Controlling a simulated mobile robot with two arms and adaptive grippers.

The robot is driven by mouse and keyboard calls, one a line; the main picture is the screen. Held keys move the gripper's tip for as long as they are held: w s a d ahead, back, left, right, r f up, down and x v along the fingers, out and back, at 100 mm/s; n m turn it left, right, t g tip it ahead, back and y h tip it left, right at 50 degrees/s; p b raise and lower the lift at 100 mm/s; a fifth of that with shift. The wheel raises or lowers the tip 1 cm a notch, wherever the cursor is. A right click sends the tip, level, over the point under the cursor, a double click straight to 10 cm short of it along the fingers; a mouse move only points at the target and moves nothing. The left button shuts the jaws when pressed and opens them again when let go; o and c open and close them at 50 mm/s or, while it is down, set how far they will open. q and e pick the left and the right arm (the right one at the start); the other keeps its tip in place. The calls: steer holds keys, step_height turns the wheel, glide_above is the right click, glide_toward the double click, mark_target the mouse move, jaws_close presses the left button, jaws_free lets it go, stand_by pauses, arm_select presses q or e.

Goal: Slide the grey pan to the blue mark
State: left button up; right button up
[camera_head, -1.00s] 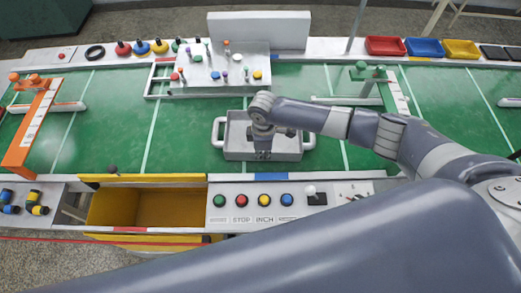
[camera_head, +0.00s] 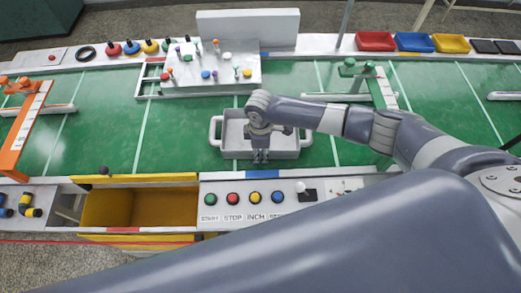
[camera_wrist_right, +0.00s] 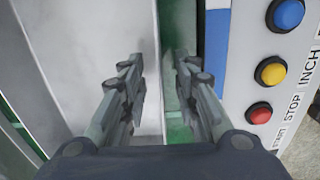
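The grey pan (camera_head: 284,152), a rectangular tray with a handle at each side, sits on the green surface in the middle of the head view. A blue mark (camera_head: 266,174) is on the near rail just in front of the pan, with another blue mark (camera_head: 264,56) on the far rail. My right gripper (camera_head: 261,160) points down at the pan's near wall. In the right wrist view its two fingers (camera_wrist_right: 160,90) are apart, one over the pan's side and one towards the green gap beside the rail. Whether they touch the wall is unclear. My left gripper is out of view.
A control panel with a green button (camera_head: 210,199) and others lies in front of the pan. A yellow bin (camera_head: 140,180) is at the near left. A white pegged board (camera_head: 215,75) stands behind the pan. Orange (camera_head: 28,125) and green-topped (camera_head: 384,90) gates flank the green surface.

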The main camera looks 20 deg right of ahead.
steer(key=shift+r, duration=0.15)
step_height(320, 180, up, 12)
stand_by(0.4)
steer(key=shift+f, duration=0.2)
stand_by(0.3)
